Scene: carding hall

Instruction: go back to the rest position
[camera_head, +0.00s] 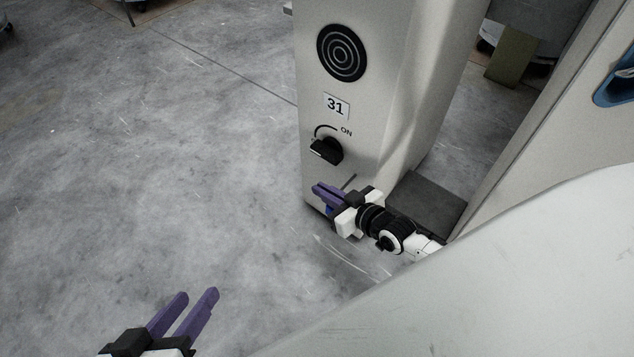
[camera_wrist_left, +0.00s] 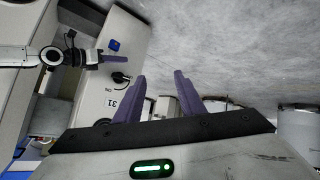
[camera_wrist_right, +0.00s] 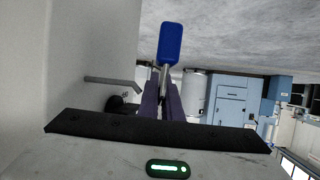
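My left gripper (camera_head: 196,291) is open and empty above the floor at the lower left of the head view. Its spread purple fingers also show in the left wrist view (camera_wrist_left: 160,74). My right gripper (camera_head: 318,190) is in front of the panel, just below the rotary switch (camera_head: 326,150). Its fingers are close together on the thin metal part of a blue padlock-like thing (camera_wrist_right: 170,43), whose blue body hangs beyond the fingertips. In the head view that body is mostly hidden behind the fingers.
The pale machine panel (camera_head: 370,75) carries a label 31 (camera_head: 336,106), a black round grille (camera_head: 342,52) and an ON mark. A thin grey rod (camera_wrist_right: 113,82) stands out close to the right gripper.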

